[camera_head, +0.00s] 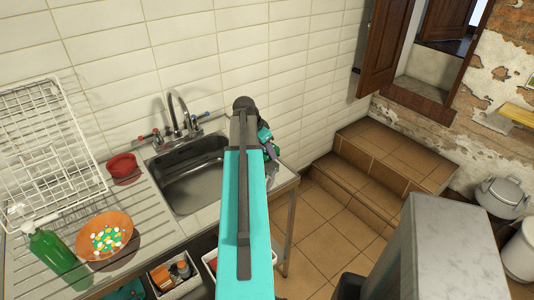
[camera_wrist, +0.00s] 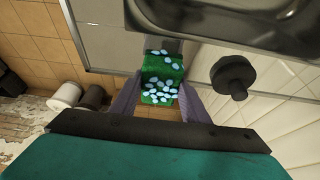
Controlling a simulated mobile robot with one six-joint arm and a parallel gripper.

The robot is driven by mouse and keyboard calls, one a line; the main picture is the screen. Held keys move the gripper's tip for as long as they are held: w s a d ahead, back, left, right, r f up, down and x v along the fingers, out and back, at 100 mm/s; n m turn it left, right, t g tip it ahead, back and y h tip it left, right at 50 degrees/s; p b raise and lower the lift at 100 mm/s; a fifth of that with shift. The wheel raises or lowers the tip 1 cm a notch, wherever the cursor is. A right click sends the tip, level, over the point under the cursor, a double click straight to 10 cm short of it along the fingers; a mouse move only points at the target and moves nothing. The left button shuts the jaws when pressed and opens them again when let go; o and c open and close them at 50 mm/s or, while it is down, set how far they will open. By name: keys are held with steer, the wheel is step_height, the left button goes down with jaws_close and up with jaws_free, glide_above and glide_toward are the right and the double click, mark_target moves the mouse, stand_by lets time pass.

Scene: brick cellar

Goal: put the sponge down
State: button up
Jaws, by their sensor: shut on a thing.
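The sponge (camera_wrist: 162,78) is green with pale blue-white spots, in the middle of the wrist view. My gripper (camera_wrist: 158,98) is shut on it, with one finger at each side. In the wrist view the sponge is seen against the grey counter and its edge, near the sink. I cannot tell whether it touches the counter. In the head view my gripper (camera_head: 268,145) is at the right end of the counter, largely hidden by my arm, and the sponge cannot be made out there.
The steel sink (camera_head: 190,175) lies left of my arm. A red bowl (camera_head: 122,167), an orange plate (camera_head: 104,236) and a green bottle (camera_head: 52,250) stand farther left. A dark round object (camera_wrist: 232,76) is right of the sponge. Tiled steps (camera_head: 385,170) lie to the right.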

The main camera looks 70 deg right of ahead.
steer(key=shift+f+p, duration=0.3)
steer(key=shift+f, duration=0.7)
steer(key=shift+f, duration=0.2)
steer(key=o, duration=0.9)
steer(key=shift+r, duration=0.15)
steer(key=shift+b+v, duration=1.4)
steer(key=shift+v, duration=4.65)
steer(key=shift+s+r, duration=0.1)
